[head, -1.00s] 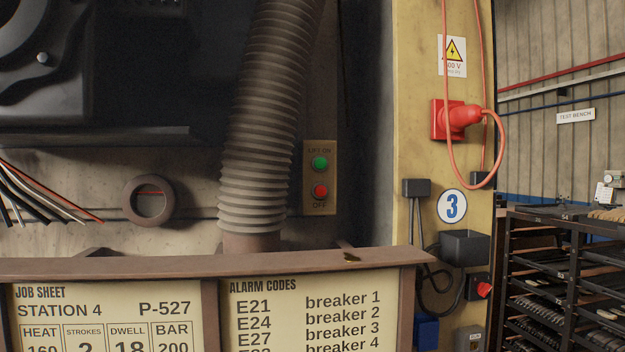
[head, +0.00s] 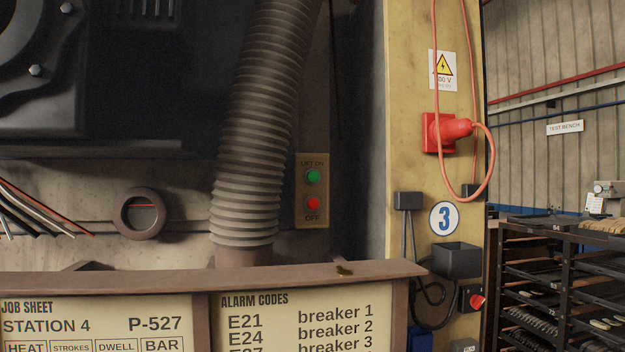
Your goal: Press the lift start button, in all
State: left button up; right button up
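The lift switch plate (head: 312,190) is a brass-coloured panel on the back wall, just right of the ribbed hose. Its green button (head: 313,177) sits under the label "LIFT ON". Its red button (head: 313,203) sits below, above the label "OFF". Both buttons are in clear sight. Neither of my grippers shows in the head view.
A ribbed hose (head: 258,120) hangs left of the plate. A brown-framed board (head: 380,272) with a job sheet and alarm codes stands low in front. A yellow pillar (head: 400,100) with a red plug (head: 445,130) is at right, then a dark rack (head: 560,250).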

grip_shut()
